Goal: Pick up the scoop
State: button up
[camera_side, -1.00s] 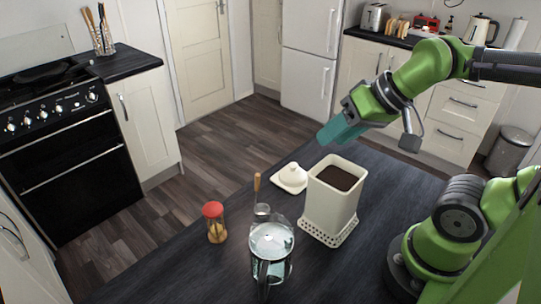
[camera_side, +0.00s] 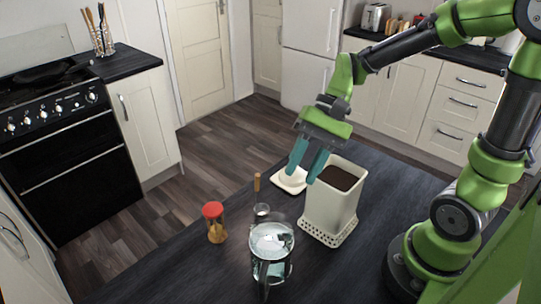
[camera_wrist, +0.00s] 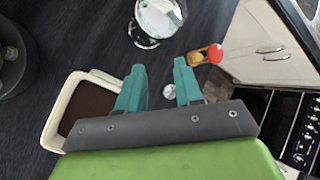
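My gripper (camera_side: 304,168) has two teal fingers, spread apart and empty, pointing down above the white lid and beside the canister. In the wrist view my gripper (camera_wrist: 158,80) is also open. Its fingertips are above the scoop's level and touch nothing that I can see.
A cream canister of dark grounds (camera_side: 326,207) stands on a perforated base close right of my gripper. Its lid (camera_side: 287,183) lies behind, partly hidden by my fingers. A glass press (camera_side: 271,258) and a red-lidded jar (camera_side: 215,223) stand in front. The worktop's left edge is near the scoop.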

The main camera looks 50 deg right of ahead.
jog(key=w+f+m+y, duration=0.2)
jog(key=w+m+y, duration=0.2)
jog(key=w+y, duration=0.1)
jog(key=m+t+y, duration=0.3)
jog(key=m+y, duration=0.2)
send_over(259, 183)
jog(key=d, duration=0.3)
notch_tip(259, 183, down, 2)
jog(key=shift+m, duration=0.3)
notch_tip(259, 183, down, 7)
jog(key=shift+w+r, duration=0.1)
jog(key=shift+w+a+f, duration=0.15)
jog(key=shift+a+f, duration=0.05)
jog(key=shift+a, duration=0.8)
jog(key=shift+w+a, duration=0.1)
jog(key=shift+a, duration=0.3)
grip_shut()
